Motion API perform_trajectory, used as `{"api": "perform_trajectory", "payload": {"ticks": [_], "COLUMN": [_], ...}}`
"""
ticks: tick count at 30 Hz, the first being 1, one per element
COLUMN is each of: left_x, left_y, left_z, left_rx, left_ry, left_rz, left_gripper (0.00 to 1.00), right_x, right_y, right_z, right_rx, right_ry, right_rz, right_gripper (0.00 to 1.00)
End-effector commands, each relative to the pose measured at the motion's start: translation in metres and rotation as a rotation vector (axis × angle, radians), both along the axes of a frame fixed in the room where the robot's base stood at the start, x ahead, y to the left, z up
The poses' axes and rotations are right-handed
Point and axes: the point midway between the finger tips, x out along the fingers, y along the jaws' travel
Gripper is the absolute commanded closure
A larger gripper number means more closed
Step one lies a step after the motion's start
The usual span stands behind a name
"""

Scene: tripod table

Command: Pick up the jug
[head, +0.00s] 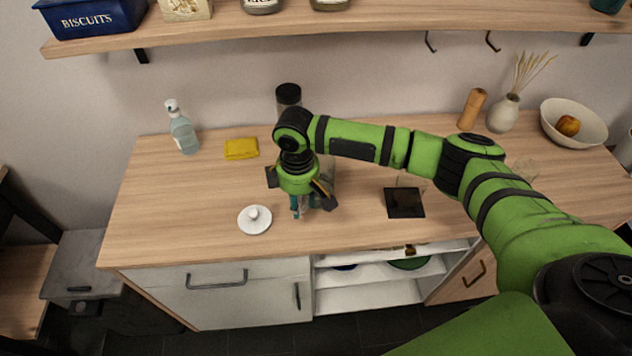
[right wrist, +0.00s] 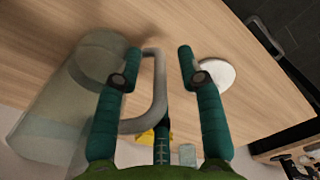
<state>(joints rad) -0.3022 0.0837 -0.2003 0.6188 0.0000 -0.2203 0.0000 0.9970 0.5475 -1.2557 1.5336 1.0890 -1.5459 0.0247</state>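The jug (right wrist: 75,95) is clear grey glass with a looped handle (right wrist: 158,88); it fills the left of the right wrist view. In the head view it is mostly hidden behind my right arm and gripper. My right gripper (head: 312,203) points down over the counter. In the right wrist view its teal fingers (right wrist: 159,52) are spread, with the handle between them and the left finger overlapping the handle's loop. I cannot tell whether any finger touches the handle. My left gripper is not in view.
A white lid with a knob (head: 254,220) lies left of the gripper. A dark square item (head: 405,202) is to the right. A shelf (head: 350,32) hangs above. The front-left counter is clear.

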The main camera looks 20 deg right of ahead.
Motion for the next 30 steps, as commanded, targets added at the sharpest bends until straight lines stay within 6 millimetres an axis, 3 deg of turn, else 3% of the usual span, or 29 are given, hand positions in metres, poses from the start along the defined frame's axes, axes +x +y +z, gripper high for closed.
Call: {"api": "perform_trajectory", "payload": {"ticks": [1, 4, 20, 30], "left_x": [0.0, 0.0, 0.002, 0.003], "left_y": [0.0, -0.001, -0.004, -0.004], "left_z": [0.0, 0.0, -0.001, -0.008], "left_rx": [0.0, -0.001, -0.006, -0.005], "left_ry": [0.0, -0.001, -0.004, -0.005], "left_rz": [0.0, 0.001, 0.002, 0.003], "left_gripper": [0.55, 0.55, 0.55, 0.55], "right_x": [0.0, 0.0, 0.001, 0.002], "right_y": [0.0, 0.0, 0.0, 0.0], "right_z": [0.0, 0.0, 0.003, 0.021], "right_rx": [0.0, 0.0, 0.001, 0.001], "right_ry": [0.0, 0.0, -0.003, -0.005], "right_rz": [0.0, 0.0, -0.001, -0.002], "right_gripper": [0.61, 1.0, 1.0, 1.0]}}
